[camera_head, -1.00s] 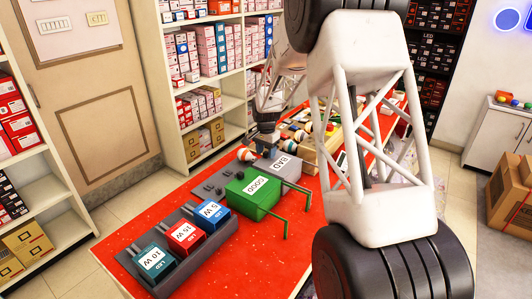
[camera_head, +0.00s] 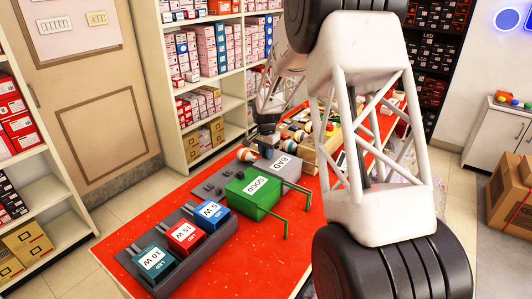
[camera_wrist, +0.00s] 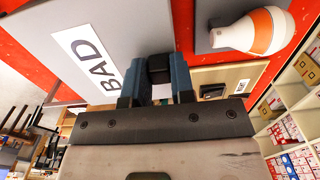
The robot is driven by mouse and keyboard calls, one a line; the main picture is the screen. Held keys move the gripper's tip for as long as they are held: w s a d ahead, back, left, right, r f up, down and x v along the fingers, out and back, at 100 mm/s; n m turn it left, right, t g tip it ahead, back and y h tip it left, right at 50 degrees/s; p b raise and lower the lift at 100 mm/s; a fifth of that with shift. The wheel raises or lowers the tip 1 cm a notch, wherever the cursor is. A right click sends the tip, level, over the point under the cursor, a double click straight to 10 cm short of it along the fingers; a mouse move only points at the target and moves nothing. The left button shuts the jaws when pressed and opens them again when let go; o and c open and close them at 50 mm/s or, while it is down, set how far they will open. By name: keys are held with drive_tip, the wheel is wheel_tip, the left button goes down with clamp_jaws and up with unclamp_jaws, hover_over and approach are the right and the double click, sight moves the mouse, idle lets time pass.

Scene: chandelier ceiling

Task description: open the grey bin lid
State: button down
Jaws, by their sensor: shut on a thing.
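The grey bin with the "BAD" label (camera_head: 288,166) stands on the red table behind the green bin. In the wrist view its grey lid (camera_wrist: 60,25) fills the upper left, with the white "BAD" label on it. My gripper (camera_head: 266,143) is at the bin's far left edge, pointing down. In the wrist view my gripper (camera_wrist: 157,88) has its two blue-grey fingers on either side of a small black handle (camera_wrist: 159,68) at the lid's edge, and is shut on it. The lid looks closed in the head view; the handle is hidden there.
The green "GOOD" bin (camera_head: 252,194) with green side rails stands just in front. A white-and-orange bulb (camera_head: 245,155) sits left of my gripper and shows large in the wrist view (camera_wrist: 252,32). Three labelled LED boxes stand front left. Several bulbs lie behind.

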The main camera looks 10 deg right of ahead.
sight(287, 166)
drive_tip(key=s+d, duration=0.6)
drive_tip(key=d, duration=0.1)
drive_tip(key=shift+s, duration=0.4)
drive_tip(key=c, duration=1)
unclamp_jaws()
drive_tip(key=shift+o, duration=0.2)
wheel_tip(287, 166, up, 8)
